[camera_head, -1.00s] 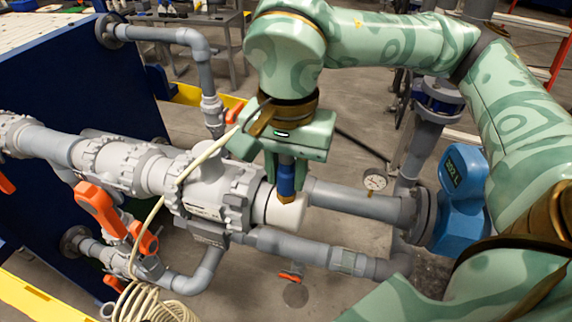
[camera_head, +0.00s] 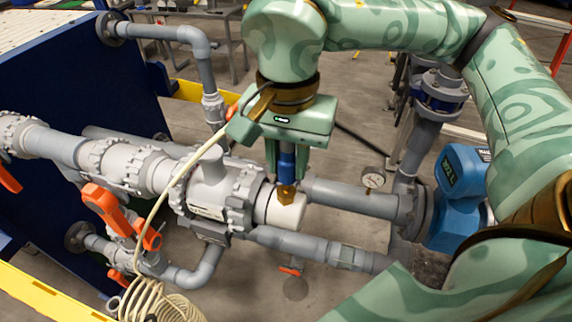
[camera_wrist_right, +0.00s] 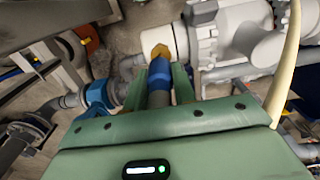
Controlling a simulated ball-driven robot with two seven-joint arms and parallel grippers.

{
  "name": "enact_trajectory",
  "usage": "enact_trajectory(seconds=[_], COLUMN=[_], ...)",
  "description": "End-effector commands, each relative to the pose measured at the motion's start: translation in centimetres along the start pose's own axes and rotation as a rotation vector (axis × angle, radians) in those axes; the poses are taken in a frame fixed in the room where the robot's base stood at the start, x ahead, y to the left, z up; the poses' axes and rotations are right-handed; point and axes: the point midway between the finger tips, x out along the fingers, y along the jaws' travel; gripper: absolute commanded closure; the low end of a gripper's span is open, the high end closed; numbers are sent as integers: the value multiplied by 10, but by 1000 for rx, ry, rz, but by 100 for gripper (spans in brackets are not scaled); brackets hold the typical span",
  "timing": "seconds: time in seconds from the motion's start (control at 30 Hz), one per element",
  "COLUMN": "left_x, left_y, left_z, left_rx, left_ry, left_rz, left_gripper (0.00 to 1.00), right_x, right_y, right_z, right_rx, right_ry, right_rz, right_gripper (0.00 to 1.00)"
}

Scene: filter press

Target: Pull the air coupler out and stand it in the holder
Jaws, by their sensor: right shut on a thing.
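The air coupler (camera_head: 287,162), a blue sleeve with a dark upper part, hangs below my right gripper (camera_head: 288,151), which is shut on it. It stands nearly upright. A brass hexagonal fitting (camera_head: 286,194) shows directly below the coupler, in front of the white pipe end (camera_head: 290,212); I cannot tell whether the two are still joined. In the right wrist view the blue coupler (camera_wrist_right: 159,74) lies between the green fingers, with the brass hexagon (camera_wrist_right: 160,51) just beyond it. I cannot make out the holder. My left gripper is not in view.
A cream hose (camera_head: 165,190) runs from a coil at the bottom up to my right gripper. Grey piping (camera_head: 350,195), orange valve handles (camera_head: 104,208), a gauge (camera_head: 373,181) and a blue meter (camera_head: 460,200) surround the work.

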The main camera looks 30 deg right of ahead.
Motion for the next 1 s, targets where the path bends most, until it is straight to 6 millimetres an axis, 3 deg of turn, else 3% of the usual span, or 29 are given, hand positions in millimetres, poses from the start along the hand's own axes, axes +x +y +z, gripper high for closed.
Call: enact_trajectory(seconds=[0.57,0.87,1.0], left_x=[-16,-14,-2], left_y=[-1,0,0], left_z=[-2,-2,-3], left_rx=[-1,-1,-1], left_ry=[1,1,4], left_rz=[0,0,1], left_gripper=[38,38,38], right_x=[-23,-21,-2], right_y=[0,0,-3], right_z=[0,0,-3], right_rx=[0,-2,-53], right_ry=[0,0,-1], right_rz=[-1,-1,0], right_gripper=[100,100,100])
